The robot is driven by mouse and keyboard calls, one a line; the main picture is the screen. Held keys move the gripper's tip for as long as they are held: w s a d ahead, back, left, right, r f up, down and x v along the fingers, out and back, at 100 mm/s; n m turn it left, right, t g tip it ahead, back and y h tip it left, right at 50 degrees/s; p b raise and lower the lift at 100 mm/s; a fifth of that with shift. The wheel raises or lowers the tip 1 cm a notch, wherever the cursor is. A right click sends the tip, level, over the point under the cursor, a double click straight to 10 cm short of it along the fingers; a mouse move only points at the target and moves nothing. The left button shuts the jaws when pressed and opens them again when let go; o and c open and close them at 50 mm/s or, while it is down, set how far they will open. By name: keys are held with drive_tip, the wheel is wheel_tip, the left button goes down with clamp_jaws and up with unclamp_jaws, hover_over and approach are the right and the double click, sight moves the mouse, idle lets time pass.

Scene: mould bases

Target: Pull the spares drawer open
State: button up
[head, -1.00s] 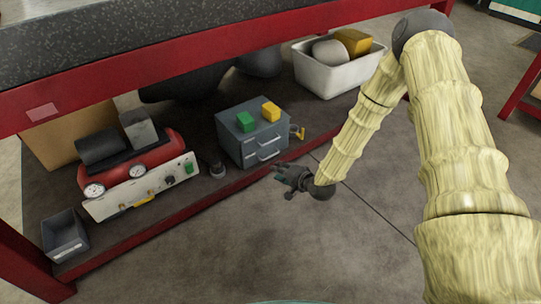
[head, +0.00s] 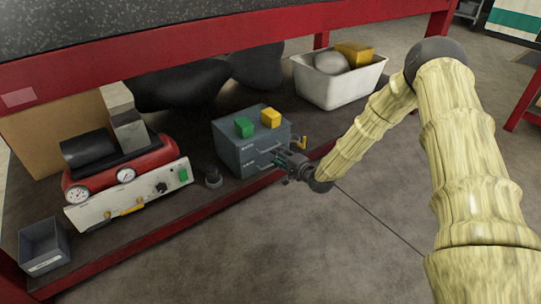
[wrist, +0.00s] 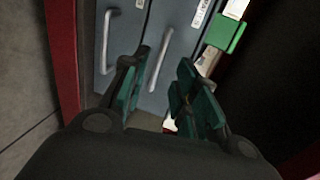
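A grey cabinet (head: 240,135) with two drawers, one above the other, stands on the lower shelf. Both drawers look shut. In the wrist view the lower handle (wrist: 107,40) is at left and the upper handle (wrist: 161,50) is in the middle. My gripper (head: 279,160) is at the cabinet's front. In the wrist view my gripper (wrist: 160,92) is open, its teal-padded fingers apart on either side of the upper handle's near end; contact is unclear.
A green block (head: 244,127) and a yellow block (head: 270,118) sit on the cabinet. A red compressor (head: 120,170) stands left, a white bin (head: 340,88) right. The red bench beam (head: 200,62) runs above; the floor (head: 270,250) in front is clear.

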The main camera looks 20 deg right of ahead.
sight(269, 150)
drive_tip(key=shift+b+x, duration=1.25)
drive_tip(key=shift+x, duration=1.9)
clamp_jaws()
